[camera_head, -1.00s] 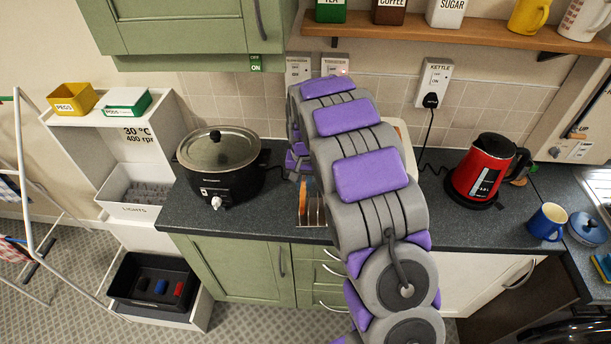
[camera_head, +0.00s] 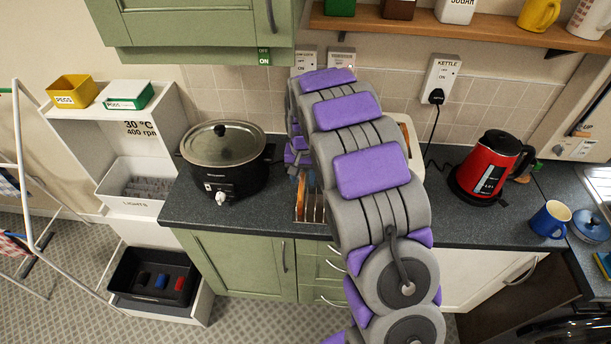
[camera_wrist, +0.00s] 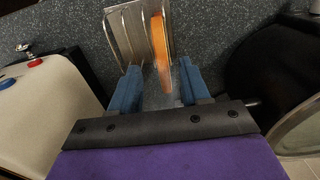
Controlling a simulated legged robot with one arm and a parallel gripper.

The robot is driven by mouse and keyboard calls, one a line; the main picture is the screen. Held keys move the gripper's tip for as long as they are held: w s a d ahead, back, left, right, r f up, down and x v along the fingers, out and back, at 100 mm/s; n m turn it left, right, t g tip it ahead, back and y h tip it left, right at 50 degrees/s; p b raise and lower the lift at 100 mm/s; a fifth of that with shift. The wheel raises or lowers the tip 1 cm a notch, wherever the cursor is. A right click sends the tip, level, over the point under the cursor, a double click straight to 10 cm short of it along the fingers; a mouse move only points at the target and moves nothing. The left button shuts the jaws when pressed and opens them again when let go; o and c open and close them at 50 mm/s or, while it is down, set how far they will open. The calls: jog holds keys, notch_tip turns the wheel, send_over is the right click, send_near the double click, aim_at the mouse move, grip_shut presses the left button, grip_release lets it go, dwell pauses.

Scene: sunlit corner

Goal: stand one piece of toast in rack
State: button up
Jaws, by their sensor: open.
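The wire toast rack (camera_head: 318,212) stands near the front of the dark worktop, partly hidden behind my arm. A brown slice of toast (camera_head: 301,196) stands upright in its left part. In the wrist view, the rack (camera_wrist: 125,35) shows its metal loops and base, and the toast (camera_wrist: 160,45) stands edge-on in a slot near the rack's right side. My gripper (camera_wrist: 160,72) is open, with one blue finger on each side of the toast's near end. Gaps show between the toast and both fingers. In the head view my arm hides most of the gripper.
A black slow cooker (camera_head: 224,160) stands left of the rack. A cream toaster (camera_wrist: 40,105) with a red knob is left of my gripper in the wrist view. A red kettle (camera_head: 492,165) and blue mug (camera_head: 549,220) stand to the right. The worktop before the kettle is clear.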

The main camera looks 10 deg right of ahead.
notch_tip(320, 180, up, 17)
jog(key=d+p, duration=0.1)
jog(key=d, duration=0.1)
jog(key=shift+d, duration=0.2)
dwell(0.4)
jog(key=s+a+f+n+g+b, duration=0.1)
jog(key=s+f, duration=0.1)
jog(key=s, duration=1.9)
jog(key=s+f+n+b, duration=0.2)
jog(key=s, duration=1.9)
jog(key=shift+a+f+n+g+b, duration=0.15)
jog(key=shift+a+n+g+b, duration=0.15)
jog(key=shift+a+g, duration=0.1)
